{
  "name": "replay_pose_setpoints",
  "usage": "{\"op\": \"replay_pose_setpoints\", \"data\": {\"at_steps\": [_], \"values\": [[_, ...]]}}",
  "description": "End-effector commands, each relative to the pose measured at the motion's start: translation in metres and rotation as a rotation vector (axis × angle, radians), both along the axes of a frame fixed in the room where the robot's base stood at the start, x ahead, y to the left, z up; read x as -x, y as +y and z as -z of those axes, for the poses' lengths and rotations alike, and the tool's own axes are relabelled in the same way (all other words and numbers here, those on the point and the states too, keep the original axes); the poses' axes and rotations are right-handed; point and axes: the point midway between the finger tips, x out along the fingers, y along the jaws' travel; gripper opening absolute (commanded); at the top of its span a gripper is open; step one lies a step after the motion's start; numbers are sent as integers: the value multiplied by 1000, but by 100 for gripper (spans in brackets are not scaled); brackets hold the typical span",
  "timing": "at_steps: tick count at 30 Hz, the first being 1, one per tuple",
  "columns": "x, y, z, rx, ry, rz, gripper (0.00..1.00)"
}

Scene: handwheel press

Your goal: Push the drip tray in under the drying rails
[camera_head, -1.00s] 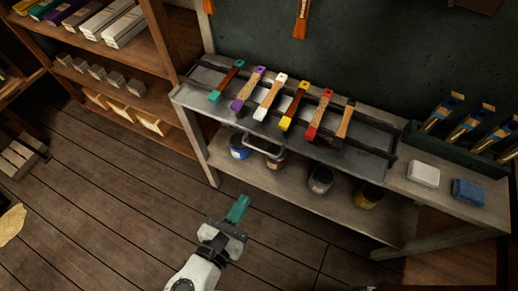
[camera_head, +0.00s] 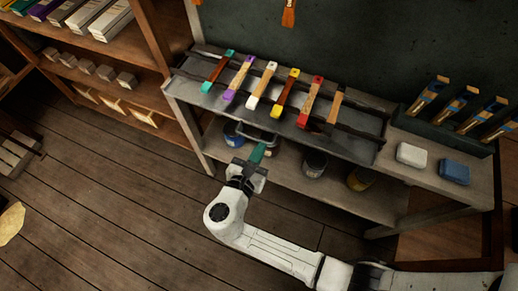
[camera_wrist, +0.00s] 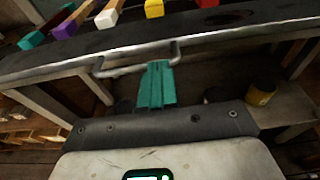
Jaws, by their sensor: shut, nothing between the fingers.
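The grey metal drip tray (camera_head: 352,146) lies on the bench top beneath the dark drying rails (camera_head: 362,134). Several brushes with coloured ends lie across the rails. The tray's front edge crosses the wrist view (camera_wrist: 235,34). Its bar handle (camera_wrist: 120,71) sticks out at the front; the handle is partly visible in the head view (camera_head: 244,133). My gripper (camera_head: 259,150) is shut and empty, with teal fingers, just in front of the handle. In the wrist view the fingertips (camera_wrist: 157,66) overlap the handle's right part; I cannot tell whether they touch it.
Jars stand on the lower shelf below, including a blue one (camera_head: 232,134), a dark one (camera_head: 315,163) and a yellow one (camera_head: 359,179). A white block (camera_head: 411,154) and a blue block (camera_head: 454,172) lie on the bench at right. The floor in front is clear.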

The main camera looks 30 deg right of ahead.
Motion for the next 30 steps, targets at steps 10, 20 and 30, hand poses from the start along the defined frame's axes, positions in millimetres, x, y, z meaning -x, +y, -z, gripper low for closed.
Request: {"op": "replay_pose_setpoints", "data": {"at_steps": [10,20,30], "values": [[-3,-4,-1,0,-1,1,0],[-23,-31,0,-2,-1,0,0],[-24,-33,-2,-4,-4,4,0]]}}
